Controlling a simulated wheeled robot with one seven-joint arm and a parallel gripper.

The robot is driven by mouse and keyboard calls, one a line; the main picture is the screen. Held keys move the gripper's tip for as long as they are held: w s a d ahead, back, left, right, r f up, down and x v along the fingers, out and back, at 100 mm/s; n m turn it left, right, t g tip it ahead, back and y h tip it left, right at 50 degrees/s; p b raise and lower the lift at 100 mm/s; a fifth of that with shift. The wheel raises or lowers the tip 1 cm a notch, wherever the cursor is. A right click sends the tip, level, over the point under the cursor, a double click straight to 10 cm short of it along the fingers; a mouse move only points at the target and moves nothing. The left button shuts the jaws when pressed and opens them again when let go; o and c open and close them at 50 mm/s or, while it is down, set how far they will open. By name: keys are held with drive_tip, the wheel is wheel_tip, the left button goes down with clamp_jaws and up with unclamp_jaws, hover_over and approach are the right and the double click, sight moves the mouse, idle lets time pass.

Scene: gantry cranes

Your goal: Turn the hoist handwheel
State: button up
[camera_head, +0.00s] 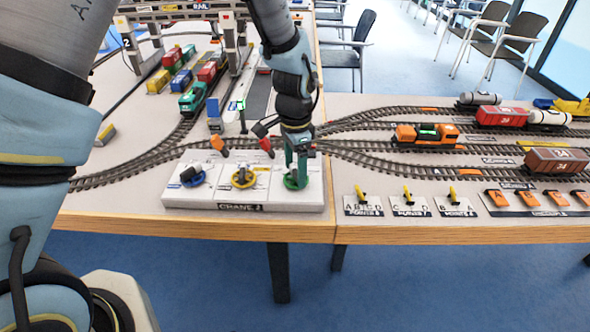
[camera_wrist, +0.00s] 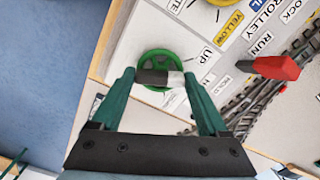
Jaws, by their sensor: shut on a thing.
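The panel marked CRANE carries three handwheels at the table's front edge. The green handwheel (camera_head: 291,184) is the rightmost; it also shows in the wrist view (camera_wrist: 153,55), with the label UP beside it. I take it as the hoist handwheel. My gripper (camera_head: 297,172) points down onto it and hides part of it. In the wrist view my gripper's green fingers (camera_wrist: 159,78) are on both sides of a small dark and light grey piece over the wheel's middle, and are shut on it. How deep the grip is cannot be told.
The blue handwheel (camera_head: 193,177) and yellow handwheel (camera_head: 243,178) stand to the left on the panel (camera_head: 215,196). A red lever (camera_head: 266,145) and an orange lever (camera_head: 218,144) rise close behind. Tracks with wagons spread behind and right. Point levers (camera_head: 408,196) stand right.

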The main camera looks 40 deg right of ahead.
sight(295, 171)
drive_tip(key=n, duration=0.4)
drive_tip(key=shift+n+b, duration=0.3)
drive_tip(key=shift+b, duration=0.05)
idle(0.4)
drive_tip(key=o, duration=1.2)
drive_tip(key=shift+o, duration=0.2)
wheel_tip(295, 171, up, 11)
drive_tip(key=b, duration=0.2)
drive_tip(key=shift+f, duration=0.1)
